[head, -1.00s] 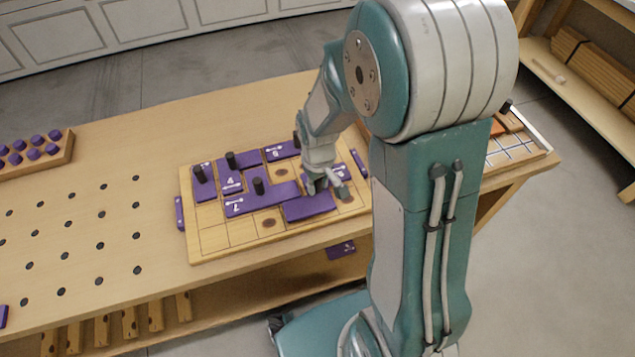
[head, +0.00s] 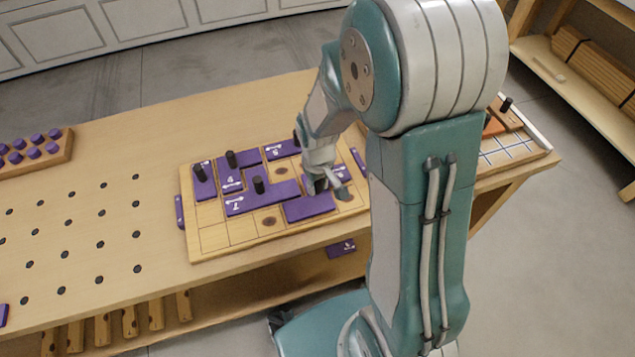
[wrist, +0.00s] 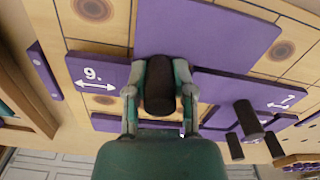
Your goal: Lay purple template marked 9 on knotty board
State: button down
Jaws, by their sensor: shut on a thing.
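The purple template marked 9 (wrist: 85,72) is in my gripper (wrist: 160,98), which is shut on its dark knob (wrist: 158,75). In the head view, part of this template (head: 309,208) shows just in front of my gripper (head: 320,186), flat and over the front right of the knotty board (head: 214,238). I cannot tell whether it touches the board or hovers slightly above. Beside it on the board lies a purple template marked 7 (head: 238,205), whose label also shows in the wrist view (wrist: 285,101). My fingers hide part of the held template.
Other purple templates with dark knobs lie at the board's back left (head: 230,178). Bare board with a dark knot (head: 268,222) shows at the front. A rack of purple knobs (head: 38,152) stands at far left.

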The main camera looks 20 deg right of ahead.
jog(key=shift+f, duration=0.45)
dwell(1.0)
jog(key=shift+c, duration=2)
grip_release()
jog(key=o, duration=0.4)
jog(key=shift+r, duration=4.05)
jog(key=shift+r, duration=0.1)
